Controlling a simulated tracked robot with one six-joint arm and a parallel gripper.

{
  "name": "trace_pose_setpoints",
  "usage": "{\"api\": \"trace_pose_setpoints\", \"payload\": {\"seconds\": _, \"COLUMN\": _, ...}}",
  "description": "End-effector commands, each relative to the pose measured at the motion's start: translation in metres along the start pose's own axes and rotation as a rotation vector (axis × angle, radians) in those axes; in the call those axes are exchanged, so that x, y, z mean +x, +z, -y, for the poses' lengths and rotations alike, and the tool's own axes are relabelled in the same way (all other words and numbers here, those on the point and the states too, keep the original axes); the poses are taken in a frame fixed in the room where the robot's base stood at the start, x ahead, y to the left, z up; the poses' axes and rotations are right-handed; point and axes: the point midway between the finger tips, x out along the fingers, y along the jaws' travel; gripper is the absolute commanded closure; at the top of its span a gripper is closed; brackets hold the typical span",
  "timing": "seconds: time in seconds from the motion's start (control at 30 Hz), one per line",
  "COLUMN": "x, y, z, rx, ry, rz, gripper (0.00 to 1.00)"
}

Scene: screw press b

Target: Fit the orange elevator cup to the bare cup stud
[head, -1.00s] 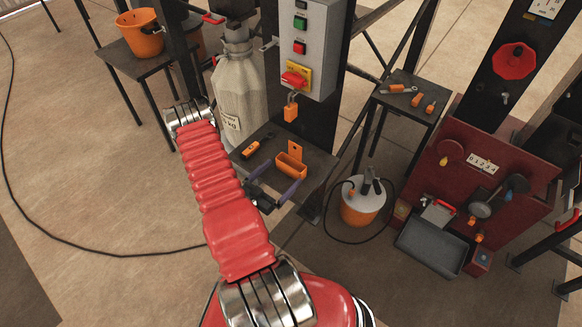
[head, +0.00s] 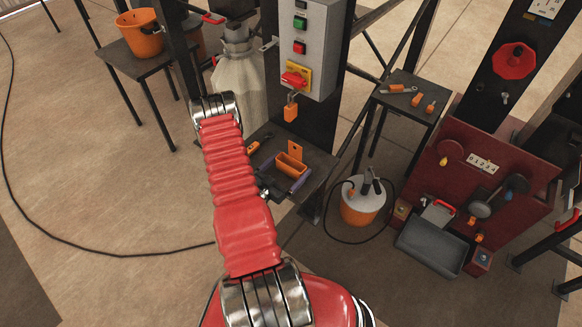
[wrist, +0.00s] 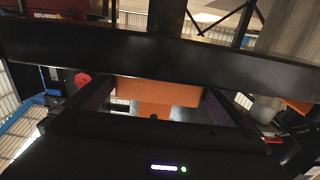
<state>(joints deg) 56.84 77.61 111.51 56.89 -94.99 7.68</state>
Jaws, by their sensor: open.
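The orange elevator cup (head: 291,165) stands on the small dark table in the head view, with its flat back plate with a hole (head: 295,149) upright behind it. My gripper (head: 283,176) is open at the near side of the cup, its purple-grey fingers low at the table's front. In the wrist view the cup (wrist: 158,91) shows between the two fingers, partly behind a dark bar that looks like the table edge. I cannot tell whether a finger touches it. I cannot make out the bare cup stud in either view.
A white sack (head: 240,85) stands behind left. An orange bucket vacuum (head: 360,208) stands right.

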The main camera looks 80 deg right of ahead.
Motion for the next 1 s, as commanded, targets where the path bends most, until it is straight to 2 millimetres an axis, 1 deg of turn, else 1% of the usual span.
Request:
{"api": "trace_pose_setpoints", "payload": {"seconds": 0.13, "x": 0.0058, "y": 0.0, "z": -0.0002, "rx": -0.001, "ry": -0.001, "rz": 0.0, "gripper": 0.0}}
{"api": "trace_pose_setpoints", "payload": {"seconds": 0.63, "x": 0.0053, "y": -0.0002, "z": 0.0001, "rx": -0.001, "ry": -0.001, "rz": 0.0, "gripper": 0.01}}
{"api": "trace_pose_setpoints", "payload": {"seconds": 1.0, "x": 0.0052, "y": -0.0002, "z": 0.0002, "rx": -0.001, "ry": -0.001, "rz": 0.0, "gripper": 0.27}}
